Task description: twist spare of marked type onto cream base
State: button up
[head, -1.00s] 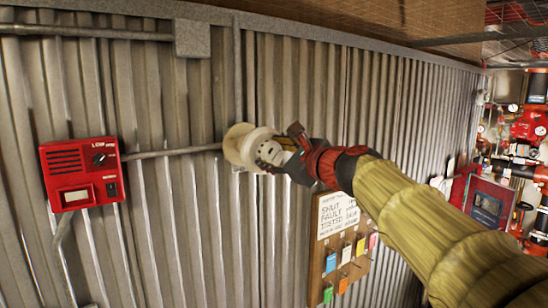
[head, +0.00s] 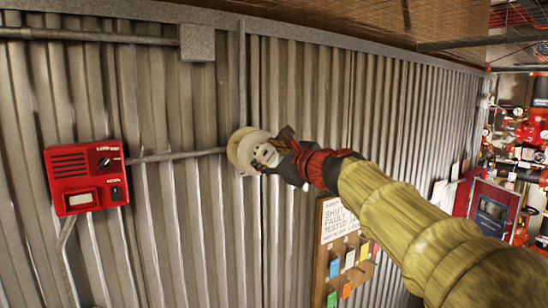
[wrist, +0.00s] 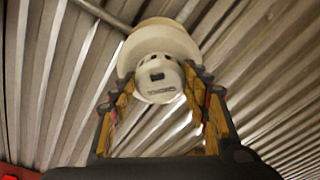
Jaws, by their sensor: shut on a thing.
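The cream base (head: 241,151) is a round mount on the corrugated metal wall, at the end of a grey conduit. It also shows in the wrist view (wrist: 157,38) as a wide pale disc. A white detector head (wrist: 158,82) with dark slots and a small dark label sits against the base's face, seemingly in line with it. My gripper (wrist: 160,92) is shut on the detector head, one yellow-padded finger on each side. In the head view my gripper (head: 277,151) partly hides the detector. Whether the head is locked into the base cannot be told.
A red control box (head: 84,175) hangs on the wall at left. A board (head: 345,250) with a handwritten sign and coloured tags hangs below right of the base. Conduit (head: 175,154) runs along the wall. Red pipework and a cabinet (head: 490,210) stand at far right.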

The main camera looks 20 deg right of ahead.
jog(key=shift+x, duration=1)
jog(key=shift+r+x, duration=0.15)
jog(key=shift+x, duration=0.55)
jog(key=shift+r+x, duration=0.15)
jog(key=shift+x, duration=0.55)
dwell(1.2)
jog(key=o, duration=1.6)
jog(key=shift+a, duration=0.15)
jog(key=shift+o, duration=0.6)
jog(key=shift+s, duration=0.1)
jog(key=f+v, duration=0.1)
jog(key=v, duration=1)
jog(key=shift+s+r, duration=0.4)
jog(key=shift+r, duration=0.05)
jog(key=shift+o, duration=0.2)
